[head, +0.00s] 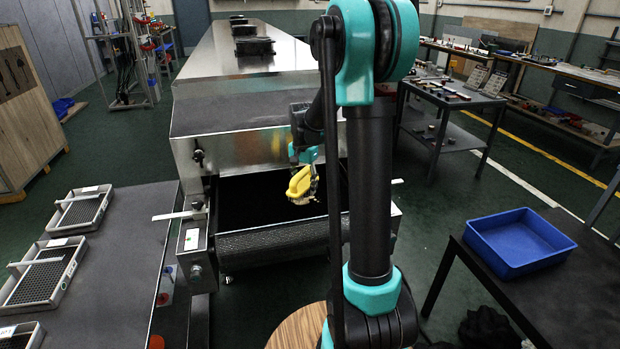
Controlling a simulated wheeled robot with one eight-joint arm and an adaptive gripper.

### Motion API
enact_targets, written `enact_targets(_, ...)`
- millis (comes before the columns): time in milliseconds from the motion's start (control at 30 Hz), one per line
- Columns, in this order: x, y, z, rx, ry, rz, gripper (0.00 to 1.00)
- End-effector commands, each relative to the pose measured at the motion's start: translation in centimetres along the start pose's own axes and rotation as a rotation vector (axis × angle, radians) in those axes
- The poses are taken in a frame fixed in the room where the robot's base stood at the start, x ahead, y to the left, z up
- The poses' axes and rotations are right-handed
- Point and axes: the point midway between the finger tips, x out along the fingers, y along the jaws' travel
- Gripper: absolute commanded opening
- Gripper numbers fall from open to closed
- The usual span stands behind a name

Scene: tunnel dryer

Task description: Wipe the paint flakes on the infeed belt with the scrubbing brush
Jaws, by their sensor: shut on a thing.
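The yellow scrubbing brush (299,182) is held by my gripper (311,175) above or on the dark infeed belt (245,202); I cannot tell if its bristles touch the belt. My gripper is shut on the brush and partly hidden behind it and my arm. A small pale patch (301,200) shows just under the brush; it may be paint flakes or the brush's bristles, too small to tell. My arm's upright link hides the right part of the belt.
The metal dryer housing (240,150) rises behind the belt. A grey table (125,240) with several wire-mesh trays stands at the left. A blue bin (518,242) sits on a dark table at the right. Green floor is clear between the dryer and the right-hand tables.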

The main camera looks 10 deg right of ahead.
Motion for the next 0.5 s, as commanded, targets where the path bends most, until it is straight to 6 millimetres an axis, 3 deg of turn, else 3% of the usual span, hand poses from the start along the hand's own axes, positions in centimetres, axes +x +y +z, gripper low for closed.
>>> enact_targets(300, -2.7, 0.0, -0.9, -0.002, 0.0, 0.0, 0.18)
enact_targets(500, -3.1, -0.1, -1.0, -0.003, 0.0, 0.0, 0.18)
